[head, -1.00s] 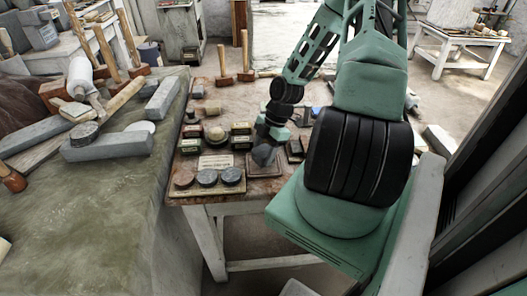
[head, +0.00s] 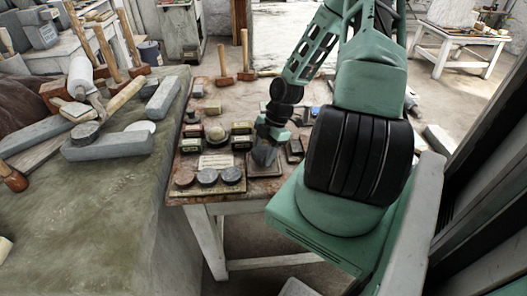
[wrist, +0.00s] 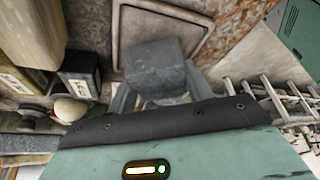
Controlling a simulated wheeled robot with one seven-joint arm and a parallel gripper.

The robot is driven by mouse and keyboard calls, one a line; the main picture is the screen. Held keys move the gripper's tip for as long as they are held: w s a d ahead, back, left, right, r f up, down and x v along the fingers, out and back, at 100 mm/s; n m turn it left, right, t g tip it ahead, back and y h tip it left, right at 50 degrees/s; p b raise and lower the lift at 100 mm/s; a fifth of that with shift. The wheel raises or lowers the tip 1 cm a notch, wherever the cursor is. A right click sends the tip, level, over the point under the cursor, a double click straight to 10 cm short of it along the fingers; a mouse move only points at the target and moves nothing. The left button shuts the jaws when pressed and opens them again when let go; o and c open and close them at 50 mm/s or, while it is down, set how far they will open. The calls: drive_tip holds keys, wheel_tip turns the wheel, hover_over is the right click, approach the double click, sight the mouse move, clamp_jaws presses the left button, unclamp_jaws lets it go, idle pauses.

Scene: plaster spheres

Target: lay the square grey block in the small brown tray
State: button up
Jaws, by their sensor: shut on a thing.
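The square grey block (head: 264,155) is held in my gripper (head: 270,136) in the head view, above the small brown tray (head: 277,170) near the table's front edge. In the wrist view the block (wrist: 158,62) sits between the two fingers of my gripper (wrist: 160,88), which is shut on its sides. The tray (wrist: 160,22) shows beyond the block in the wrist view, with its rim and bare middle visible. The block hides part of the tray. I cannot tell whether the block's underside touches it.
More dark boxes (head: 294,150) stand close on the tray's right. A stone bench (head: 100,210) stands at left.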

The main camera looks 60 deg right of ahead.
drive_tip(key=shift+f+b, duration=0.5)
drive_tip(key=shift+f, duration=0.35)
drive_tip(key=o, duration=1.3)
drive_tip(key=shift+r, duration=0.1)
drive_tip(key=shift+r+p, duration=2)
drive_tip(key=shift+p, duration=0.25)
drive_tip(key=shift+a, duration=0.1)
